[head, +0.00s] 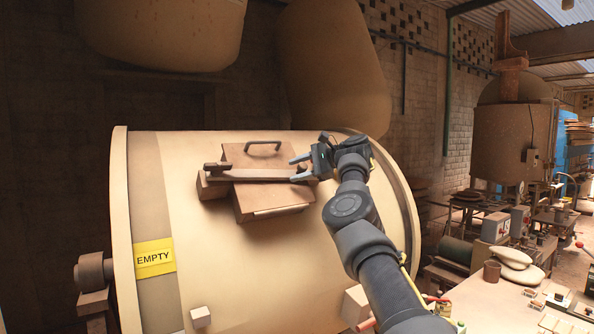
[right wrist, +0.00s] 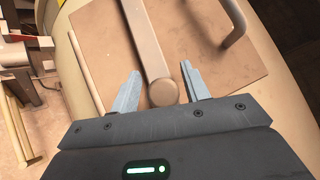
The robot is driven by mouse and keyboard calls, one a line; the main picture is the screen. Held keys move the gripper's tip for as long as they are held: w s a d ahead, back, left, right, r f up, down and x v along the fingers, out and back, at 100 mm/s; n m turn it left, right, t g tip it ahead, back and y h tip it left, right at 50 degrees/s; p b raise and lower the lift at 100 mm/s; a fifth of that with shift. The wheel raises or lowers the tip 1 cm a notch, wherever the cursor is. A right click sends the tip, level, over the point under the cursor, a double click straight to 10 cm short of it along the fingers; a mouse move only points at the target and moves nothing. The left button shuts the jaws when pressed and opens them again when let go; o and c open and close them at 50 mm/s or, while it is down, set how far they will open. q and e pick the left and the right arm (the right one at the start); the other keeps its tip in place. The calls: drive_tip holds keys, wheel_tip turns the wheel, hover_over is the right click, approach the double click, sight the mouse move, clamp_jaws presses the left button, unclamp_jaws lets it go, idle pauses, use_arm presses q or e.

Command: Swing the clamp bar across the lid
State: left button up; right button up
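The brown lid (head: 262,205) sits on the curved top of a cream drum, with an arched handle (head: 263,143) on its far part. The clamp bar (head: 262,174) lies across the lid, from a block at the left to the lid's right side. My right gripper (head: 301,168) is at the bar's right end. In the right wrist view the right gripper (right wrist: 160,90) is open, with the bar's rounded end (right wrist: 163,93) between its fingers. Gaps show on both sides, so the fingers look apart from it. My left gripper is in neither view.
The cream drum (head: 230,265) has raised end rims and a yellow EMPTY label (head: 154,258). The lid's handle (right wrist: 236,24) stands up near the right finger in the right wrist view. A workbench (head: 500,305) with small items is at the right. Large rounded vessels hang behind.

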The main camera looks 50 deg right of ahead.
drive_tip(key=shift+s+d+b, duration=0.3)
drive_tip(key=shift+s+b, duration=0.05)
drive_tip(key=shift+s, duration=0.1)
drive_tip(key=b+v, duration=0.1)
drive_tip(key=v, duration=0.8)
drive_tip(key=shift+s+r+b, duration=0.2)
drive_tip(key=shift+s+b, duration=0.1)
drive_tip(key=shift+b, duration=0.1)
drive_tip(key=shift+d, duration=0.15)
